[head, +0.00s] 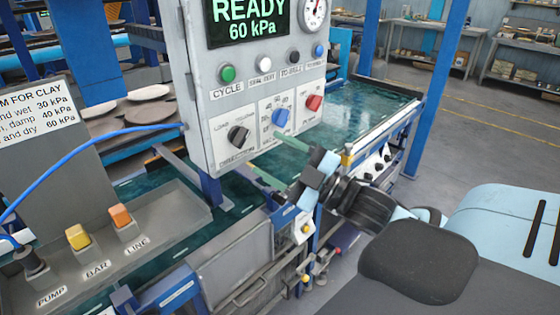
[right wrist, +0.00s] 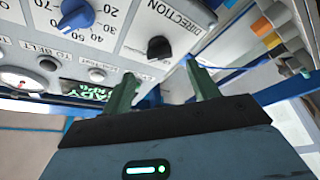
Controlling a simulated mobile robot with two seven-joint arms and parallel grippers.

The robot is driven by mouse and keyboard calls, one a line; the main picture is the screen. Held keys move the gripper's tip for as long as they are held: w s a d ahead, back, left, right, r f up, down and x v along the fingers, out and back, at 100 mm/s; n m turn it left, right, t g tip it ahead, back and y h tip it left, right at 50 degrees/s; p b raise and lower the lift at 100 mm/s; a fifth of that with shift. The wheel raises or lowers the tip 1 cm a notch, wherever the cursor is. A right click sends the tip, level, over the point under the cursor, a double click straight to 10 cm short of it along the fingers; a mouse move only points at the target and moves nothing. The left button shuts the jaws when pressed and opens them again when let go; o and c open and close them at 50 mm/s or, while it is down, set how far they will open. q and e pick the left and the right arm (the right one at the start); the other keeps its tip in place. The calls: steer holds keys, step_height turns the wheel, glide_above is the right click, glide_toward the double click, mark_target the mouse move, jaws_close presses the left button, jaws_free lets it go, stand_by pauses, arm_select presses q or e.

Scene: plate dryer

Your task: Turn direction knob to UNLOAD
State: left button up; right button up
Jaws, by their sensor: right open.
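The black direction knob (head: 237,136) is on the lower left of the grey control panel (head: 203,95), under small LOAD and UNLOAD marks. Which mark it points to is too small to tell. In the right wrist view the knob (right wrist: 158,47) shows above the gap between my fingers. My right gripper (head: 263,152) is open and empty, its two green fingers pointing at the panel from the lower right. The fingers (right wrist: 160,70) are apart from the knob, one to each side of it in the wrist view. My left gripper is not in view.
Beside the direction knob are a blue dial (head: 281,117) and a red knob (head: 314,102). A row of buttons, including a green one (head: 227,73), sits above under a READY 60 kPa display (head: 247,18). A lower console (head: 160,250) has yellow and orange switches.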

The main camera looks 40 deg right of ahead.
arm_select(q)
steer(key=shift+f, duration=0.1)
arm_select(e)
steer(key=shift+s+d+f, duration=0.15)
steer(key=shift+s+d, duration=0.05)
steer(key=shift+s, duration=0.4)
steer(key=s+f+m+g+h, duration=0.3)
steer(key=f+m, duration=0.1)
steer(key=f, duration=1)
steer(key=s+f+m+g+h, duration=0.2)
steer(key=s+f+m+h, duration=0.15)
steer(key=f, duration=0.95)
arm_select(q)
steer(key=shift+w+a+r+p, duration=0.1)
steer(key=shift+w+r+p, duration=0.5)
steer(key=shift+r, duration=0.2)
arm_select(e)
steer(key=s+a+f+m+g, duration=0.2)
steer(key=s+a+f+g, duration=0.1)
steer(key=s+a+f, duration=0.3)
steer(key=s+a+f+m+g, duration=0.2)
steer(key=s+a+f, duration=0.4)
steer(key=s+f, duration=0.4)
steer(key=shift+s+a+f+g+y, duration=0.25)
steer(key=shift+f+g+y, duration=0.25)
steer(key=shift+f, duration=0.25)
